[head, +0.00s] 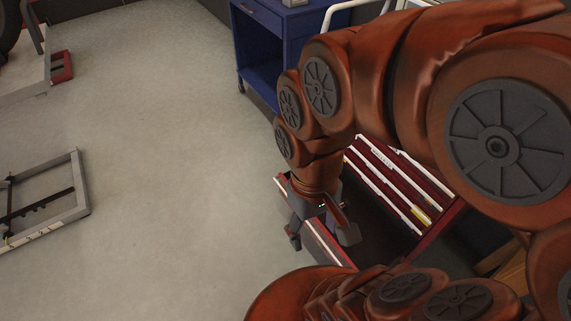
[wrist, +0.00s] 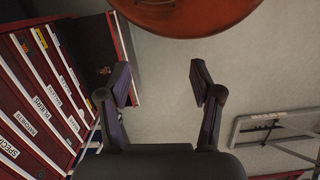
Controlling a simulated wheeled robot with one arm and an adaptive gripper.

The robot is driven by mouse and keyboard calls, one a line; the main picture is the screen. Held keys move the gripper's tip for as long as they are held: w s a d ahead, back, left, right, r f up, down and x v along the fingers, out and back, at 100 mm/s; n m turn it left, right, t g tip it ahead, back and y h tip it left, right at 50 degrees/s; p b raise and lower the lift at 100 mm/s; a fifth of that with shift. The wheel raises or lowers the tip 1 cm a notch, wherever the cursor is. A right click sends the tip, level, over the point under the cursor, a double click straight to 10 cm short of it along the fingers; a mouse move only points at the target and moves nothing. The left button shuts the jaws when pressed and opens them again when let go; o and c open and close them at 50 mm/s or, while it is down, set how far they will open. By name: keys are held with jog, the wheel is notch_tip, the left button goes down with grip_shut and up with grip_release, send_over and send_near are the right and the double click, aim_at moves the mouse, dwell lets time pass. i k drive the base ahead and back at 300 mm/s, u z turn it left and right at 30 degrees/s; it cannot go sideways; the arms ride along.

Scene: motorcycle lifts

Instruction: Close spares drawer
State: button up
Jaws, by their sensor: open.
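A red tool cabinet (head: 440,222) has several drawer fronts with white edge strips and labels; it fills the left of the wrist view (wrist: 38,100). One drawer is pulled out, its red and white front (head: 326,247) standing away from the cabinet; its dark interior (wrist: 82,45) shows in the wrist view. I cannot read a label on this drawer. My gripper (head: 322,238) is open and empty, pointing down at the drawer front. In the wrist view my gripper (wrist: 163,76) has its left finger overlapping the front's edge and its right finger over bare floor. Contact is unclear.
A blue cabinet (head: 262,60) on casters stands behind. A grey metal frame (head: 75,210) lies on the floor at left, and also shows in the wrist view (wrist: 275,122). The floor (head: 170,150) between is clear. My arm hides part of the red cabinet.

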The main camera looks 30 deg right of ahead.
aim_at(377, 247)
jog(key=u, duration=0.6)
jog(key=k, duration=0.35)
jog(key=u, duration=0.7)
